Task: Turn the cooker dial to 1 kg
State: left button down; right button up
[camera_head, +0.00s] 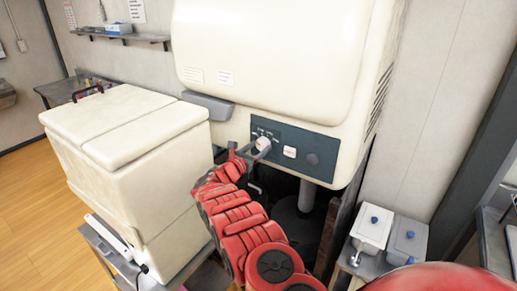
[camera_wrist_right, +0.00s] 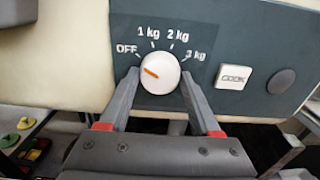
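The cooker dial (camera_wrist_right: 160,73) is a round white knob on a dark teal panel (camera_head: 320,147), with OFF, 1 kg, 2 kg and 3 kg printed around it. Its orange mark points up-left, toward OFF. In the head view the dial (camera_head: 263,144) is partly covered by my right gripper (camera_head: 254,152). In the wrist view my right gripper (camera_wrist_right: 160,82) has its two fingers apart, one on each side of the dial, with the tips close to its edge. I cannot tell whether they touch it. My left gripper is not in view.
A white COOK button (camera_wrist_right: 234,76) and a dark round knob (camera_wrist_right: 281,81) sit right of the dial. The large cream cooker (camera_head: 270,45) hangs above. A cream chest (camera_head: 125,130) stands at left.

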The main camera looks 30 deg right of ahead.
jog(key=c, duration=0.6)
jog(key=shift+o, duration=0.2)
jog(key=shift+r+m+p, duration=0.15)
jog(key=shift+m+p, duration=0.45)
jog(key=shift+m, duration=0.2)
jog(key=shift+m+p, duration=0.7)
jog(key=shift+m, duration=0.4)
jog(key=shift+a+m, duration=0.1)
jog(key=shift+m, duration=0.3)
jog(key=shift+f+m, duration=0.2)
jog(key=shift+m, duration=1.4)
jog(key=shift+b, duration=0.3)
jog(key=o, duration=1.4)
jog(key=shift+c, duration=0.2)
